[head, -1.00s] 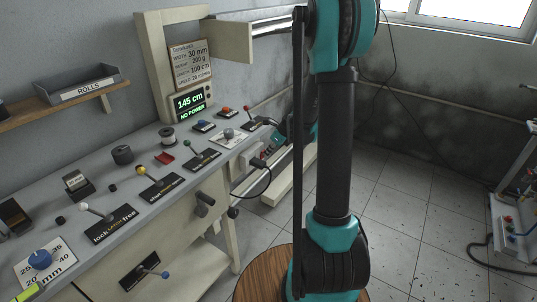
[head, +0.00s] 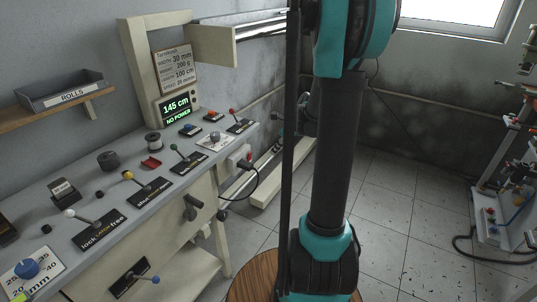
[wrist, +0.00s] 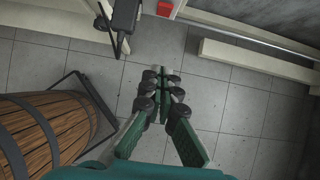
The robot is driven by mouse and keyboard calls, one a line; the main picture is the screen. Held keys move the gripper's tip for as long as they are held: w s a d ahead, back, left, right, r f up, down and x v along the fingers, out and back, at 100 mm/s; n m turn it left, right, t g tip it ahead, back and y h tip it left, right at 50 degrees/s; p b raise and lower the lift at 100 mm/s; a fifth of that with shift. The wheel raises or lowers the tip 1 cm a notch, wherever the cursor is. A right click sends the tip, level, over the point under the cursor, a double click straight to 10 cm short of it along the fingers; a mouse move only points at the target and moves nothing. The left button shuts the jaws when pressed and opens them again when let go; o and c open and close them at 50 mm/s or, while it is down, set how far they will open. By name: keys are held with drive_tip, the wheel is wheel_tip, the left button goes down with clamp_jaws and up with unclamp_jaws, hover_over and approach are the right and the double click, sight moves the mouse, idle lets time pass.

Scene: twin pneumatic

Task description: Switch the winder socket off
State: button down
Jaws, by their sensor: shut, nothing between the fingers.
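The winder socket (head: 238,158) is a pale box on the right end of the bench, with a dark plug and a black cable hanging from it. Its red part (wrist: 165,8) shows at the top edge of the wrist view, beside the dark plug (wrist: 123,20). Whether its switch is on or off I cannot tell. My gripper (wrist: 161,76) is shut and empty, over bare floor and apart from the socket. In the head view my arm mostly hides the gripper.
The bench (head: 83,190) carries several levers and knobs; a black crank handle (head: 191,207) sticks out of its front. The display (head: 176,108) reads "145 cm" and "NO POWER". Another machine (head: 497,215) stands at right.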

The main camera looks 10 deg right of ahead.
drive_tip(key=shift+v, duration=0.9)
drive_tip(key=shift+s+f, duration=0.15)
drive_tip(key=s+a+f+n+h, duration=0.2)
drive_tip(key=s+n, duration=0.9)
drive_tip(key=n, duration=0.2)
drive_tip(key=s+a+f+n+h, duration=0.2)
drive_tip(key=s+a+n, duration=0.1)
drive_tip(key=s+n, duration=0.9)
drive_tip(key=shift+s+a+f+n, duration=0.2)
drive_tip(key=shift+s+n, duration=0.15)
drive_tip(key=shift+n, duration=0.65)
